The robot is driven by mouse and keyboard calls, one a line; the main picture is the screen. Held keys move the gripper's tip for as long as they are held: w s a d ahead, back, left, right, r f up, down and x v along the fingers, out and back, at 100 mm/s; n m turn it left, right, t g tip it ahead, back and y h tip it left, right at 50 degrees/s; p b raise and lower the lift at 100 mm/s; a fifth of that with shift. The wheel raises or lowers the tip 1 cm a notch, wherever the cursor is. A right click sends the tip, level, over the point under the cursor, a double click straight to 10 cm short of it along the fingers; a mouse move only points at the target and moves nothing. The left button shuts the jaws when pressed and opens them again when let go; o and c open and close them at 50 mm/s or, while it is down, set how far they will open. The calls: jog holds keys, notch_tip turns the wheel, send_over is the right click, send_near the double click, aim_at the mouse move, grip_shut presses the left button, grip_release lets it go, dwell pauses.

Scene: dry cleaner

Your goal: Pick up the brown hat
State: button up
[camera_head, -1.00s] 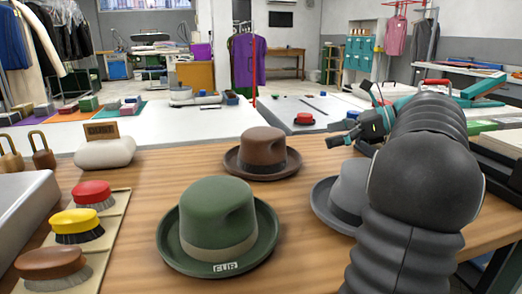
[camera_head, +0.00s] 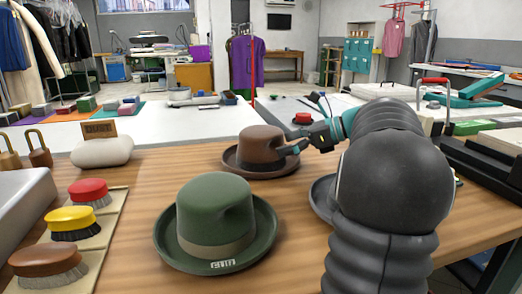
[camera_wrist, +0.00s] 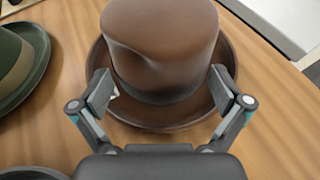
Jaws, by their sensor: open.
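The brown hat (camera_head: 262,147) stands upright on the wooden table, behind the green hat, in the head view. In the wrist view the brown hat (camera_wrist: 160,55) fills the upper middle, its crown between my two fingers and its brim below them. My gripper (camera_wrist: 162,92) is open, with one finger on each side of the lower crown. I cannot tell whether the fingers touch it. In the head view my gripper (camera_head: 298,148) is at the hat's right side, partly overlapping it.
A green hat (camera_head: 218,222) stands in front, and a grey hat (camera_head: 321,196) is mostly hidden by my arm. Several brushes (camera_head: 73,222) lie on a board at left. A white padded block (camera_head: 101,152) stands behind them. Bare wood lies between the brushes and green hat.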

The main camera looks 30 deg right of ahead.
grip_shut()
dwell(0.4)
